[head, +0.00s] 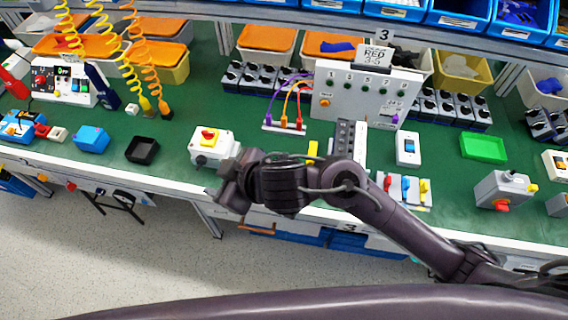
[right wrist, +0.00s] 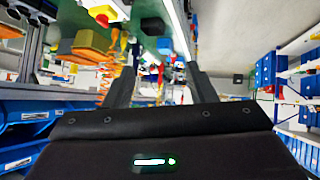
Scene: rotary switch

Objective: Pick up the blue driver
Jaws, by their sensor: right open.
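A dark blue tool (head: 101,85) stands at the left of the bench beside a white control box; it looks like the blue driver, but its shape is small and unclear. My right gripper (head: 228,188) is at the bench's front edge, just below the white box with a red and yellow knob, well to the right of the blue tool. In the right wrist view its two fingers (right wrist: 160,82) are spread apart with nothing between them. My left gripper is not in view.
Coiled hoses (head: 129,45) hang down near the blue tool.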

